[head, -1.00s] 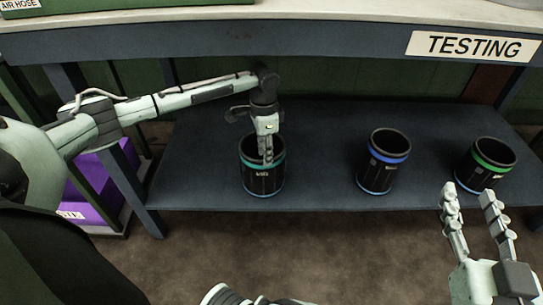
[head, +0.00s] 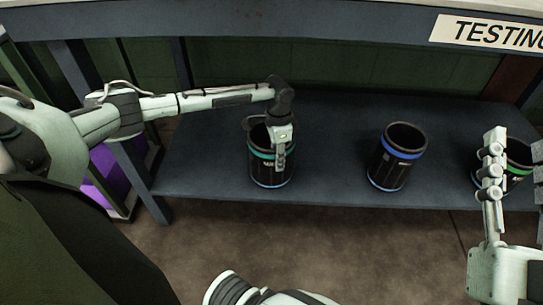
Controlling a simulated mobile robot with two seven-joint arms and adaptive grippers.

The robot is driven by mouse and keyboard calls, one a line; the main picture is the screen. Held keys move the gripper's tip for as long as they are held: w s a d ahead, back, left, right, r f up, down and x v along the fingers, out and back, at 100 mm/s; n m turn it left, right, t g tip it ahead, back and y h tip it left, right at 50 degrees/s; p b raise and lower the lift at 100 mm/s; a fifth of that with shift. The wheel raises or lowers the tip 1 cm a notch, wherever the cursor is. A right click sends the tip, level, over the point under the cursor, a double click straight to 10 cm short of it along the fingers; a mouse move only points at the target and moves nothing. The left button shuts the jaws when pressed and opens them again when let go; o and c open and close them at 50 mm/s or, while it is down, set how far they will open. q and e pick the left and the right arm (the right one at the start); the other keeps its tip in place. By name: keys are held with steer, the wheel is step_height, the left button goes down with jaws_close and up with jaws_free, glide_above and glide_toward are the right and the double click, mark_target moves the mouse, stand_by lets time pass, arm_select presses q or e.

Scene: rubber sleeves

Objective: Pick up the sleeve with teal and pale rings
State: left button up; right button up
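The sleeve with teal and pale rings (head: 262,173) is a black open-topped cylinder standing upright on the shelf, at the left of the head view. Its teal ring is near the top and a paler bluish ring is at the foot. My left gripper (head: 281,160) points down at the sleeve's near right side, its fingers overlapping the rim and upper wall. The fingers are seen nearly edge-on, so I cannot tell whether they grip the wall. My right gripper (head: 517,170) is open and empty at the right edge, partly out of frame.
A sleeve with blue rings (head: 393,168) stands on the dark shelf (head: 325,165) to the right. A green-ringed sleeve (head: 518,155) is partly hidden behind my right gripper. The bench edge with the TESTING label (head: 495,32) runs above. Purple crates (head: 112,172) stand at the left.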

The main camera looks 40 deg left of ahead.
arm_select(q)
jaws_close()
steer(key=shift+w+r, duration=0.1)
steer(key=shift+r, duration=0.1)
stand_by(0.6)
